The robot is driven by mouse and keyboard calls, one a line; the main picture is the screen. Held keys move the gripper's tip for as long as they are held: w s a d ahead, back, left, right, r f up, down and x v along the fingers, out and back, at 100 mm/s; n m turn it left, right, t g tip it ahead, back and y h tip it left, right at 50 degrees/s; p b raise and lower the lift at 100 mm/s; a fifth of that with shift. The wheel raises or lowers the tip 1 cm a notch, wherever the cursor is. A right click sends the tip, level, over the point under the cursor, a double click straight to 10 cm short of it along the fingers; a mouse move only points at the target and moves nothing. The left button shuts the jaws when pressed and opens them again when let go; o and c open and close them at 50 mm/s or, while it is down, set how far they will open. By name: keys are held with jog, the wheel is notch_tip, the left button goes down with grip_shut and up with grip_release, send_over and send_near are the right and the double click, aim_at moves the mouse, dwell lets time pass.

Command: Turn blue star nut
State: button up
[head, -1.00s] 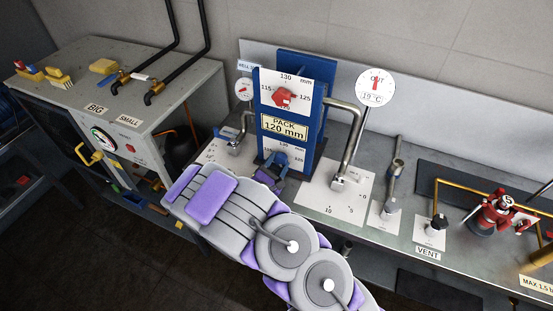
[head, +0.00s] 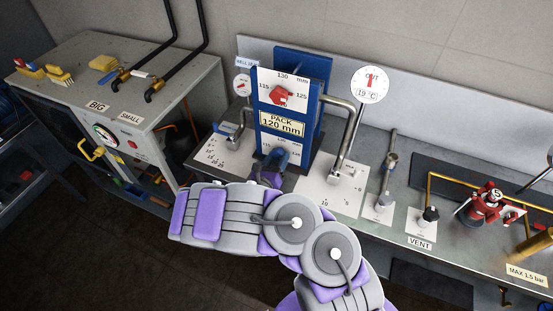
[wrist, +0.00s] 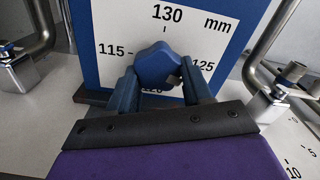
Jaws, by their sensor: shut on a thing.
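The blue star nut (wrist: 157,64) sits in front of a white dial plate (wrist: 205,40) marked 115, 125 and 130 mm in the wrist view. My gripper (wrist: 160,85) has its two blue fingers on either side of the nut and is shut on it. In the head view my gripper (head: 278,160) is at the lower dial of the blue plate pack (head: 313,130), and it mostly hides the nut. A red star nut (head: 281,95) sits on the upper dial, above the yellow "PACK 120 mm" label (head: 283,124).
Bent steel pipes with valves stand on both sides of the pack, the right one (head: 350,135) close by. A round gauge (head: 370,84) is behind. The bench continues right to a VENT valve (head: 428,216) and a red device (head: 487,202).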

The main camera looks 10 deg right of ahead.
jog(key=n, duration=0.5)
jog(key=shift+r+n, duration=0.2)
jog(key=shift+n, duration=0.1)
jog(key=n, duration=0.5)
jog(key=shift+r+n+b, duration=0.1)
jog(key=shift+n+b, duration=0.2)
jog(key=shift+b, duration=0.05)
jog(key=n, duration=0.5)
jog(key=shift+r, duration=0.1)
jog(key=shift+n, duration=2.4)
jog(key=o, duration=0.9)
jog(key=shift+a, duration=0.15)
jog(key=shift+o, duration=0.7)
